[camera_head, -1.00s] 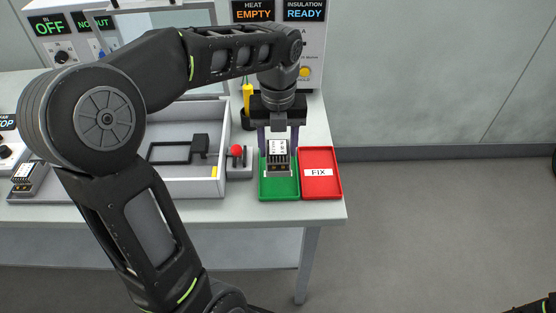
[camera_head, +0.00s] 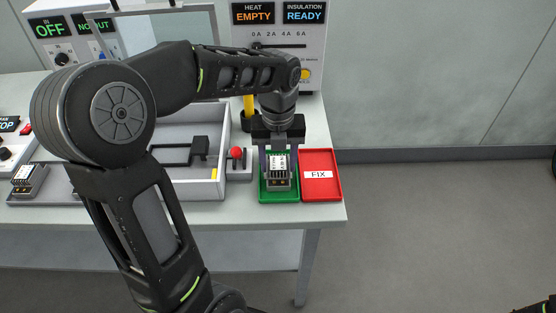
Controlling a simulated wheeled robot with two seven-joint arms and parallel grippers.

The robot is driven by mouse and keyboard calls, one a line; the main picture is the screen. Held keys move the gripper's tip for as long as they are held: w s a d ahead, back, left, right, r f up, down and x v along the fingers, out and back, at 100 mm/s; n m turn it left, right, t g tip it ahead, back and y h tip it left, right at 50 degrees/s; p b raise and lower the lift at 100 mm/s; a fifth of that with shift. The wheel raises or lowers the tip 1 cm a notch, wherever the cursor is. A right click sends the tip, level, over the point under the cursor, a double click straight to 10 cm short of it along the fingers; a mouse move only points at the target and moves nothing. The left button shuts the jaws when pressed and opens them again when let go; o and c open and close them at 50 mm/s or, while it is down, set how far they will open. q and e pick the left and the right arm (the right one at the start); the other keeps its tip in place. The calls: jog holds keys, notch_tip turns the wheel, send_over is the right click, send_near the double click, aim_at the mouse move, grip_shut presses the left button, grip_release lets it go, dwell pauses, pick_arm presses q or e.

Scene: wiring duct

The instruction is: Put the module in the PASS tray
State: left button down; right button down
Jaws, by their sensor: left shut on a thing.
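A light grey module with dark parts (camera_head: 279,170) is between the fingers of my left gripper (camera_head: 279,165), which comes down from above and is shut on it. The module is upright, low over or on the floor of the green tray (camera_head: 279,198); I cannot tell whether it touches. The green tray's label is hidden behind the module. My right gripper is not in view.
A red tray labelled FIX (camera_head: 320,176) stands directly right of the green tray, near the table's right edge. A lever with a red knob (camera_head: 237,153) and a grey open box (camera_head: 215,178) stand to the left. Another module (camera_head: 28,179) sits at far left.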

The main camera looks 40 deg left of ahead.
aim_at(278, 163)
pick_arm(q)
jog(key=shift+f, duration=0.15)
jog(key=c, duration=0.6)
grip_release()
notch_tip(278, 163, up, 12)
jog(key=shift+r+p, duration=0.2)
jog(key=shift+p, duration=0.55)
jog(key=shift+d, duration=0.1)
